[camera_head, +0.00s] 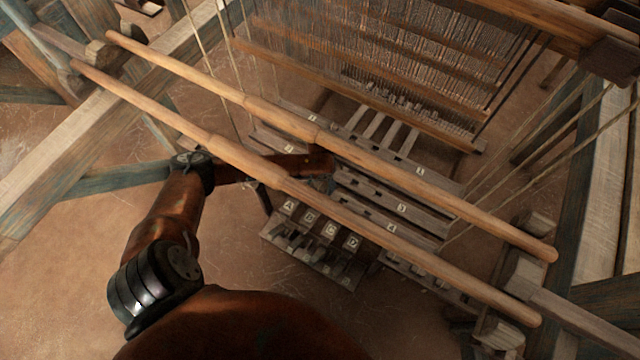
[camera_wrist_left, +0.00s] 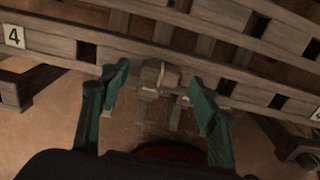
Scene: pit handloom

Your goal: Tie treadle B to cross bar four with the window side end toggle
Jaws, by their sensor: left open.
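Cross bar four (camera_wrist_left: 52,46) runs across the left wrist view, with a "4" plate near each end. It also shows in the head view (camera_head: 372,217). Treadle B (camera_head: 308,218) stands second in the lettered row below the bars. In the left wrist view a small wooden piece with a pale cord loop (camera_wrist_left: 157,76) sits at the bar, between my fingers; it looks like a toggle, but I cannot tell which. My left gripper (camera_wrist_left: 158,95) is open around it, its teal fingers apart. In the head view the gripper (camera_head: 328,172) is partly hidden by a round pole. My right gripper is out of view.
Two long round poles (camera_head: 420,190) cross above the bars and my left arm. Other numbered cross bars (camera_head: 350,185) lie behind bar four. Cords (camera_head: 490,165) slant down at right. The reed and heddle frames (camera_head: 400,50) stand at the back. Bare floor (camera_head: 225,255) shows at left.

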